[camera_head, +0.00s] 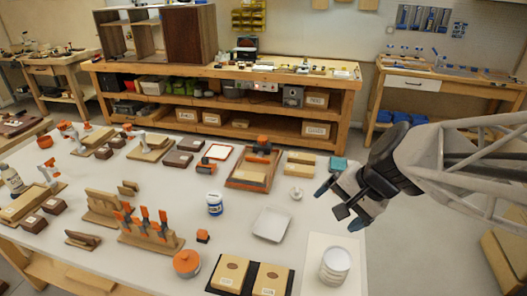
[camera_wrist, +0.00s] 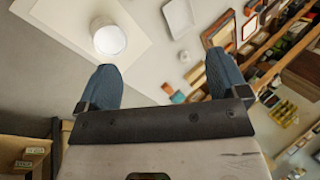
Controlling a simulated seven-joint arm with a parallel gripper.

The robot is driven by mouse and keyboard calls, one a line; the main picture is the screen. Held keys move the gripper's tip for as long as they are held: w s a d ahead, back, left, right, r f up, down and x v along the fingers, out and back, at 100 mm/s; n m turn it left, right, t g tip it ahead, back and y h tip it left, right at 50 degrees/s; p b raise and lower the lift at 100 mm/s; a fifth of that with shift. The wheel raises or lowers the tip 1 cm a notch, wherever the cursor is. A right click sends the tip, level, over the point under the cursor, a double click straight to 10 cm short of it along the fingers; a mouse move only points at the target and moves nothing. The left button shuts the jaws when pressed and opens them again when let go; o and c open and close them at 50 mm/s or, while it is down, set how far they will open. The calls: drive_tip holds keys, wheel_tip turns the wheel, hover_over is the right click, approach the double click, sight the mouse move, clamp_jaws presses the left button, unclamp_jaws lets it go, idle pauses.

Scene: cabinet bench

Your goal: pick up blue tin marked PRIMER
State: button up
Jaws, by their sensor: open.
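A small white tin with a blue band (camera_head: 214,204) stands upright on the white bench, left of the shallow white tray; its lettering is too small to read. A larger whitish tin (camera_head: 335,265) stands on a pale board at the bench's near right; it also shows from above in the wrist view (camera_wrist: 108,38). My gripper (camera_head: 338,208) is open and empty above the bench's right edge, well right of the blue-banded tin. Its two blue fingers are apart in the wrist view (camera_wrist: 160,66). I cannot make out the blue-banded tin in the wrist view.
The white tray (camera_head: 270,224) lies between the blue-banded tin and my gripper. A rack with orange-handled tools (camera_head: 150,235), an orange round container (camera_head: 187,263) and boxes on a black mat (camera_head: 250,275) are nearby. A teal block (camera_head: 338,163) sits behind my gripper.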

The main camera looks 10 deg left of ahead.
drive_tip(key=w+a+f+m+y, duration=0.35)
drive_tip(key=w+a, duration=0.35)
drive_tip(key=a, duration=0.3)
drive_tip(key=m+t+y, duration=0.2)
drive_tip(key=m+y, duration=0.1)
drive_tip(key=m, duration=0.7)
hover_over(220, 203)
drive_tip(key=s+d, duration=0.3)
drive_tip(key=d, duration=0.6)
wheel_tip(220, 203, down, 13)
drive_tip(key=a+f+m, duration=0.1)
drive_tip(key=f, duration=0.2)
drive_tip(key=a+f+m+t, duration=0.1)
drive_tip(key=a+f+m, duration=0.1)
drive_tip(key=f, duration=0.1)
drive_tip(key=w+a+f+m+t, duration=0.1)
drive_tip(key=a+f+m, duration=0.1)
drive_tip(key=f, duration=0.1)
drive_tip(key=shift+a+f, duration=0.1)
drive_tip(key=shift+f, duration=0.1)
drive_tip(key=shift+w, duration=0.1)
drive_tip(key=shift+x, duration=1.25)
drive_tip(key=shift+x, duration=2.6)
